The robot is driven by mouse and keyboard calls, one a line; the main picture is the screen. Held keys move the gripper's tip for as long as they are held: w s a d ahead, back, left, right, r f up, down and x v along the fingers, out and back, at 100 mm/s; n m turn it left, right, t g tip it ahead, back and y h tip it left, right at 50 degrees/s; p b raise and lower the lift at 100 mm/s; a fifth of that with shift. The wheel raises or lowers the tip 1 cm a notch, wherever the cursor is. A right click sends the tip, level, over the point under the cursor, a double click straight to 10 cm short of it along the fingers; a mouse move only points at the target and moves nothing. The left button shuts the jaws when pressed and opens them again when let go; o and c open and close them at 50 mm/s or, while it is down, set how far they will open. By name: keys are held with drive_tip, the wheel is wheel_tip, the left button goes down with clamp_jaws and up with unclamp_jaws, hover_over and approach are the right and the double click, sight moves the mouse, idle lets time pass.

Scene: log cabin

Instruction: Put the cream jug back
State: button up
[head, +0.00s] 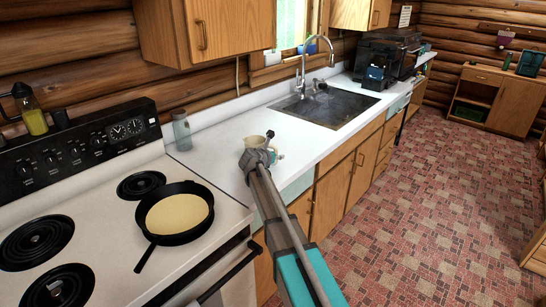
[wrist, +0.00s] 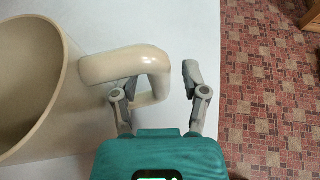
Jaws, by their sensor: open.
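The cream jug (head: 256,143) stands on the white counter between the stove and the sink, partly hidden by my arm in the head view. In the wrist view the cream jug (wrist: 30,75) fills the left side, with its open mouth showing and its handle pointing right. My gripper (wrist: 155,82) is open at the handle. Its left finger overlaps the handle loop and its right finger is just right of the handle, with a gap. In the head view my gripper (head: 274,150) is mostly hidden behind my own wrist.
A glass bottle (head: 181,131) stands on the counter (head: 222,160) by the stove. A black skillet (head: 175,213) with a pale round of food sits on a burner. The sink (head: 325,106) is farther along. Clear counter lies around the jug; its front edge is close.

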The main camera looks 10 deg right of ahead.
drive_tip(key=shift+r, duration=0.15)
drive_tip(key=p+v, duration=0.4)
drive_tip(key=v, duration=0.8)
drive_tip(key=shift+p, duration=0.35)
